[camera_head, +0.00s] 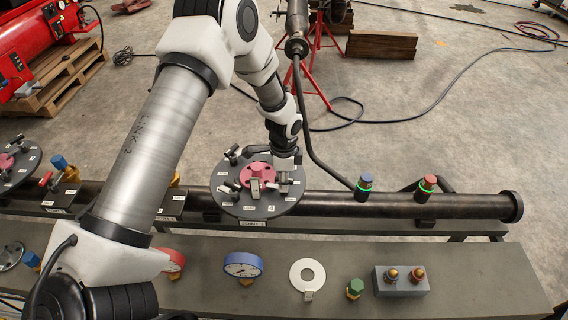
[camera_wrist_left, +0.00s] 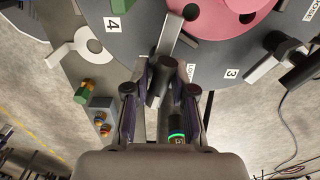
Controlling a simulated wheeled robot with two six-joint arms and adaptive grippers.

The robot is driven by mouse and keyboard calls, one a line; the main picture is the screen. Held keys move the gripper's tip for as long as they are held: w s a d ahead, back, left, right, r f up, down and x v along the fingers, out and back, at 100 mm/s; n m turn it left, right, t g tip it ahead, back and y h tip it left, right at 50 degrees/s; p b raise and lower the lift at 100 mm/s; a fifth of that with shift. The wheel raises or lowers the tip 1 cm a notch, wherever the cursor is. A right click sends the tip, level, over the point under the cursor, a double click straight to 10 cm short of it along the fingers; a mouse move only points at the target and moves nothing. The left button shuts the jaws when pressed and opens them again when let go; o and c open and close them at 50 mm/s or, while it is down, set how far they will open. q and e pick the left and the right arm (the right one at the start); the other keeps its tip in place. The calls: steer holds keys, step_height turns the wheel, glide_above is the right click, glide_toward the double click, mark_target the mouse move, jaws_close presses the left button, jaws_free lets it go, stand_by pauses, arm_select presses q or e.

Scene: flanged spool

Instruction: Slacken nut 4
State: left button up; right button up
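A round dark plate (camera_head: 262,208) with a pink hub (camera_head: 258,172) carries several grey lever-like nuts around it. The label 4 (camera_head: 271,208) is on its near edge. In the left wrist view, label 4 (camera_wrist_left: 115,23) is upper left and label 3 (camera_wrist_left: 232,73) is right. My left gripper (camera_head: 285,166) is at the plate's right side. In the left wrist view its fingers (camera_wrist_left: 166,82) straddle the dark end of a grey lever (camera_wrist_left: 172,32) between these labels; whether they touch it is unclear. Which number this lever bears is unclear. My right gripper is out of view.
A dark pipe (camera_head: 340,203) runs behind the bench (camera_head: 450,275). The bench holds a blue gauge (camera_head: 242,264), a white ring (camera_head: 307,273), a green fitting (camera_head: 355,287) and a grey block (camera_head: 400,287).

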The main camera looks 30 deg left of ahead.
arm_select(q)
steer(key=shift+a+n, duration=0.1)
steer(key=shift+n, duration=0.7)
steer(key=n, duration=0.5)
steer(key=n+p, duration=0.1)
steer(key=n, duration=0.1)
steer(key=shift+r, duration=0.25)
steer(key=n+p, duration=0.3)
steer(key=n, duration=0.2)
steer(key=shift+n+p, duration=0.35)
steer(key=shift+n, duration=0.05)
steer(key=shift+f+n, duration=0.2)
steer(key=shift+n, duration=0.2)
steer(key=shift+f+m+b, duration=0.15)
steer(key=shift+m+b, duration=0.25)
steer(key=shift+m, duration=0.5)
steer(key=shift+r+m+p, duration=0.5)
steer(key=shift+r+p, duration=0.2)
steer(key=shift+r, duration=0.25)
step_height(320, 180, up, 5)
steer(key=p, duration=0.4)
steer(key=shift+f, duration=0.15)
steer(key=shift+s+r, duration=0.1)
steer(key=shift+r, duration=0.35)
steer(key=shift+f, duration=0.2)
